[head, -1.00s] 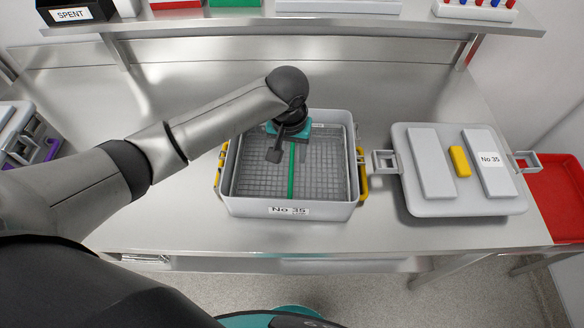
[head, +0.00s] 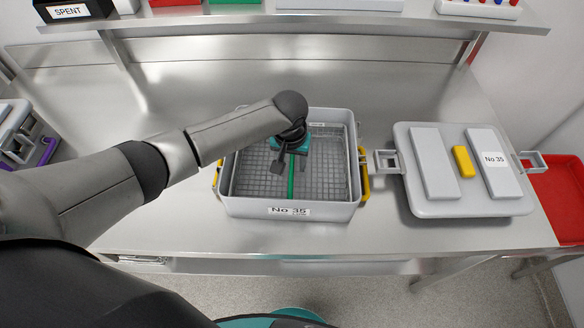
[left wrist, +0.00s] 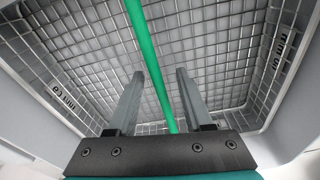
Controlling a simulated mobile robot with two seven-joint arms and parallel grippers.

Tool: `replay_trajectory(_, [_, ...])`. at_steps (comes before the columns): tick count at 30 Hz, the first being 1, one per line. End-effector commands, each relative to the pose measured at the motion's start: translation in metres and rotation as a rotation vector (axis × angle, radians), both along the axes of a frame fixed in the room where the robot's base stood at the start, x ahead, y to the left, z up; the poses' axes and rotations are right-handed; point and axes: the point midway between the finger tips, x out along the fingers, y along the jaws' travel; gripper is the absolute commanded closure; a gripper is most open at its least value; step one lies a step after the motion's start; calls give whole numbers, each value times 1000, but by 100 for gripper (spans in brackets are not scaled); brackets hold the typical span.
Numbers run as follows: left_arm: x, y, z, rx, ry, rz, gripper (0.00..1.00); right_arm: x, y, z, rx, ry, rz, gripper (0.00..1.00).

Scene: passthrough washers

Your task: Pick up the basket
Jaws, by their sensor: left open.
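The wire mesh basket (head: 325,172) sits inside a grey container (head: 290,209) labelled No 35 on the steel bench. A green bar (head: 291,177) runs across the middle of the basket and also shows in the left wrist view (left wrist: 150,60). My left gripper (head: 282,162) is over the basket, pointing down. In the left wrist view its two fingers (left wrist: 158,100) are apart, with the green bar passing between them in the picture. I cannot tell how far the fingertips are above or around the bar. My right gripper is not in view.
The container's grey lid (head: 465,207) with a yellow tab lies to the right. A red tray (head: 560,195) is at the far right. A shelf (head: 300,20) with bins, one marked SPENT (head: 70,11), overhangs the back. Another case (head: 22,135) stands at the left.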

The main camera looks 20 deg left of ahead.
Motion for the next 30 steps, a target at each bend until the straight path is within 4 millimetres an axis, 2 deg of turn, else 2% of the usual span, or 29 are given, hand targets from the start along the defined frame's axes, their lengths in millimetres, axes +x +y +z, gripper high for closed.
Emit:
replay_trajectory(2, [0, 0, 1, 0, 0, 0, 49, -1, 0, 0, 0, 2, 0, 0])
replay_trajectory(16, [0, 0, 1, 0, 0, 1, 100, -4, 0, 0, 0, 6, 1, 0])
replay_trajectory(30, [0, 0, 0, 1, 0, 0, 100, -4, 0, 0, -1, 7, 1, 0])
